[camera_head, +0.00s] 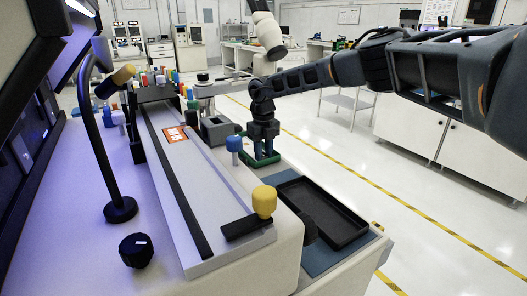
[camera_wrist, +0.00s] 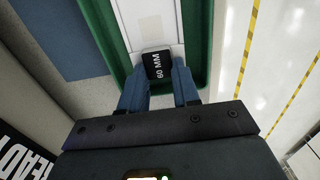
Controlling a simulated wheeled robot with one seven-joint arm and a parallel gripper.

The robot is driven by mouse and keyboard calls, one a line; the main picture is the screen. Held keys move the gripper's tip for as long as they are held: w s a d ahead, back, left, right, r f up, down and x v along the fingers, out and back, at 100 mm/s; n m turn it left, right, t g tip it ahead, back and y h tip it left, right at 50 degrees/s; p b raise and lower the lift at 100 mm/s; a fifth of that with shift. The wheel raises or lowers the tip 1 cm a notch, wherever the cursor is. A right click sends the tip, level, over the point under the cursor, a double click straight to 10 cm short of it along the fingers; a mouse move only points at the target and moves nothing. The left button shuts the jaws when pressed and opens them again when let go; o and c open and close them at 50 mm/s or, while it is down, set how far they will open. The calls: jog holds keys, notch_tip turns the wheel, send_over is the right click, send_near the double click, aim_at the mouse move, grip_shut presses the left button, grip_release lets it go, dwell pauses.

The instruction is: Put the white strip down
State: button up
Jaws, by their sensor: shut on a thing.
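In the wrist view, the white strip (camera_wrist: 172,24) extends away from my gripper (camera_wrist: 160,88), with a black end piece marked "60 MM" (camera_wrist: 158,66) between the blue fingers. My gripper is shut on the strip. The strip is over or inside a green-rimmed tray (camera_wrist: 206,45); I cannot tell whether it touches the tray floor. In the head view, my gripper (camera_head: 263,150) points down at the green tray (camera_head: 272,160) on the bench's right side. The strip cannot be made out there.
An empty black tray (camera_head: 325,215) lies on a blue mat (camera_head: 345,256) nearer the camera. A grey box (camera_head: 218,130) stands beside the green tray. Open floor lies right.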

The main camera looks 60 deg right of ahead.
jog(key=o, duration=1)
jog(key=shift+o, duration=0.2)
notch_tip(320, 180, up, 12)
jog(key=shift+b, duration=0.35)
jog(key=shift+r, duration=0.1)
